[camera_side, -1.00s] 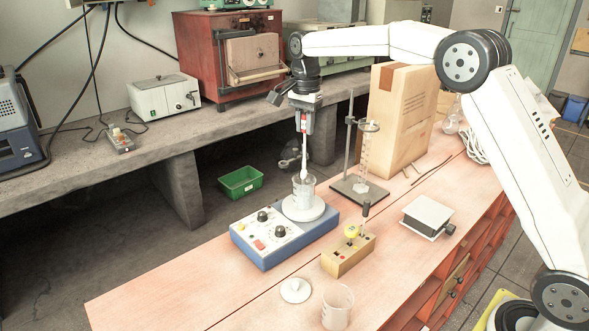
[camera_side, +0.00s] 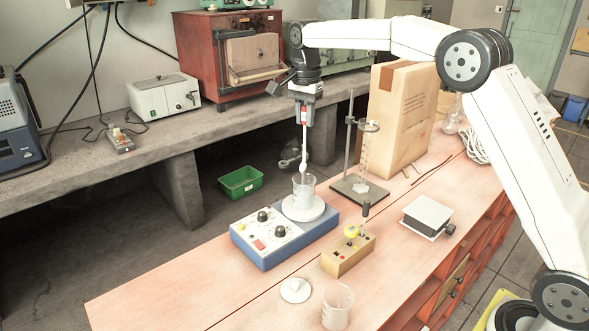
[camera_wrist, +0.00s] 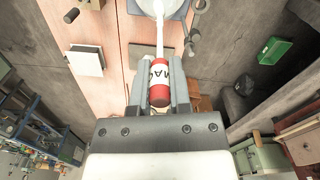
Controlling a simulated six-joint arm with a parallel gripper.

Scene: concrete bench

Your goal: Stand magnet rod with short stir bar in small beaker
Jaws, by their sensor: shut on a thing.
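My gripper (camera_side: 304,112) is shut on the red and white handle of the magnet rod (camera_side: 304,140). In the wrist view my gripper (camera_wrist: 159,70) has its fingers on both sides of the labelled handle of the magnet rod (camera_wrist: 159,96). The white rod hangs about upright, its thicker lower end near the rim of a glass beaker (camera_side: 303,188). This beaker stands on the white round plate of the blue stirrer (camera_side: 284,240). I cannot make out a stir bar at the rod's tip. Another beaker (camera_side: 338,308) stands at the bench's front.
A wooden block (camera_side: 347,255) with a dark-topped upright piece stands right of the stirrer. A white disc (camera_side: 295,290) lies beside the front beaker. A ring stand (camera_side: 357,185), a cardboard box (camera_side: 398,120) and a flat-topped stand (camera_side: 427,215) are behind and right. The near-left bench is clear.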

